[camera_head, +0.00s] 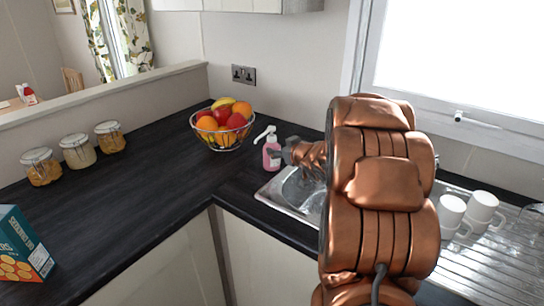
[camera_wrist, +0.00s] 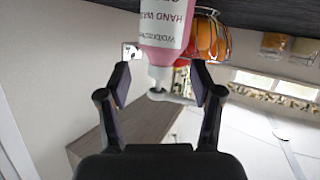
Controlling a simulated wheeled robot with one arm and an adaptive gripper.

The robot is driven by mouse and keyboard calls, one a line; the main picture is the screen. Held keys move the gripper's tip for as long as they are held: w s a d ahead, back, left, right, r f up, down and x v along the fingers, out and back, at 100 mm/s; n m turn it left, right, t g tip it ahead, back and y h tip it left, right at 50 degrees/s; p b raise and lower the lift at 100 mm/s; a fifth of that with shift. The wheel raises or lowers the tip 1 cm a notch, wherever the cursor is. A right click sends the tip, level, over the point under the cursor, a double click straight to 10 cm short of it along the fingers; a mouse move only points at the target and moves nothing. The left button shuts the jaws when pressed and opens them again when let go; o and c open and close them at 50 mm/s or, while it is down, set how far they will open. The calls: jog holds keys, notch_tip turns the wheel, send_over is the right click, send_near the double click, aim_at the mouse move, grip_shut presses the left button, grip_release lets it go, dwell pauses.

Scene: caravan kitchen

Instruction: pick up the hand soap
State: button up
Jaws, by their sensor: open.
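The hand soap (camera_head: 271,155) is a pink bottle with a white pump, upright on the dark counter by the sink's left corner. In the wrist view, which is upside down, the hand soap (camera_wrist: 166,25) shows its label, with the white pump lower in the picture. My gripper (camera_head: 281,156) is just right of the bottle in the head view. In the wrist view my gripper (camera_wrist: 160,84) is open, its fingers one on each side of the pump and neck, with gaps visible. My arm hides part of the sink in the head view.
A wire fruit bowl (camera_head: 222,130) stands close behind and left of the soap. The sink (camera_head: 296,190) is at the right, with white mugs (camera_head: 467,211) on its drainer. Several jars (camera_head: 78,152) and a teal box (camera_head: 22,245) stand left. The middle left counter is clear.

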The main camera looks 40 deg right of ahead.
aim_at(275, 141)
jog(key=shift+w+d+f+t+y, duration=0.1)
jog(key=shift+d+f+t+y, duration=0.15)
jog(key=shift+d+t+y, duration=0.3)
jog(key=shift+d+n+t+y, duration=0.15)
jog(key=shift+n+t+y, duration=0.2)
jog(key=shift+t, duration=0.1)
jog(key=shift+s+t+y, duration=0.25)
jog(key=shift+t+y, duration=0.15)
jog(key=shift+y, duration=0.1)
jog(key=shift+s+r+n+t+y, duration=0.25)
jog(key=shift+s+t+y, duration=0.25)
jog(key=shift+y, duration=0.4)
jog(key=shift+w+r, duration=0.1)
jog(key=shift+w, duration=0.7)
jog(key=shift+w+a+p, duration=0.25)
jog(key=shift+w+p, duration=0.3)
jog(key=shift+w, duration=1)
jog(key=shift+w+a+p, duration=0.2)
jog(key=shift+w+p, duration=0.3)
jog(key=shift+w, duration=1)
grip_shut()
